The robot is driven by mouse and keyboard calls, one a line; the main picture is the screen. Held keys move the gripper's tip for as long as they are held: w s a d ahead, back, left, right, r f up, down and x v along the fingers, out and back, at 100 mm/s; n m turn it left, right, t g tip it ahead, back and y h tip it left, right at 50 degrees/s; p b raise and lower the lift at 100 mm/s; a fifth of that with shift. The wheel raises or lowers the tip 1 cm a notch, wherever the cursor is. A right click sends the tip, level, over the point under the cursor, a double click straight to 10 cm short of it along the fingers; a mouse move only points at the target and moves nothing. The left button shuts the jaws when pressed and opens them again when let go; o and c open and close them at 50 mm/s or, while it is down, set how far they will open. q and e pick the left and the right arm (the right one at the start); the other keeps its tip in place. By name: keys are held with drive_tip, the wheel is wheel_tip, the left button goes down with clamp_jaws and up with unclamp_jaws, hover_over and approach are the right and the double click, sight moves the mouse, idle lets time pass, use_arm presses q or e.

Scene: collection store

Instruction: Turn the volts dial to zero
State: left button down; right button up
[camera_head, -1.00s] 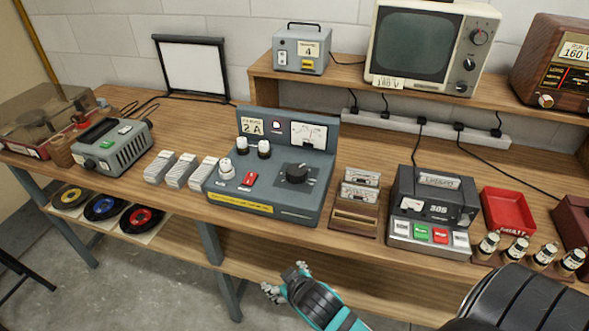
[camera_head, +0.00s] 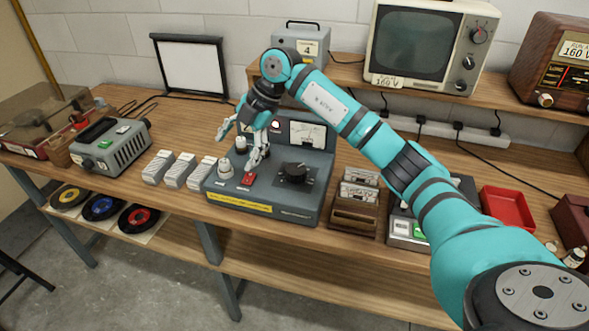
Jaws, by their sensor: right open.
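A grey-blue instrument box (camera_head: 262,208) stands on the bench at the middle, with a yellow label strip along its front edge. One finger hangs just above the red switch (camera_head: 248,179). My right gripper and wrist hide part of the back panel. My left gripper is not in view.
Several pale ribbed blocks (camera_head: 179,170) lie left of the box. A cassette rack (camera_head: 355,205) stands to its right. A shelf (camera_head: 345,99) carries a television (camera_head: 412,44).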

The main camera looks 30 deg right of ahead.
drive_tip(key=s+d+r+m+g+h, duration=0.1)
drive_tip(key=s+d+r+m+h, duration=0.15)
drive_tip(key=d, duration=0.45)
drive_tip(key=s+d+r+m+g+h, duration=0.1)
drive_tip(key=d+r+m+h, duration=0.15)
drive_tip(key=d, duration=0.45)
drive_tip(key=b, duration=0.1)
approach(295, 170)
drive_tip(key=f, duration=0.3)
drive_tip(key=f+p, duration=0.1)
drive_tip(key=f, duration=0.2)
drive_tip(key=f+p, duration=0.1)
drive_tip(key=f, duration=0.3)
drive_tip(key=shift+w, duration=0.4)
drive_tip(key=c, duration=1.2)
drive_tip(key=shift+n, duration=0.3)
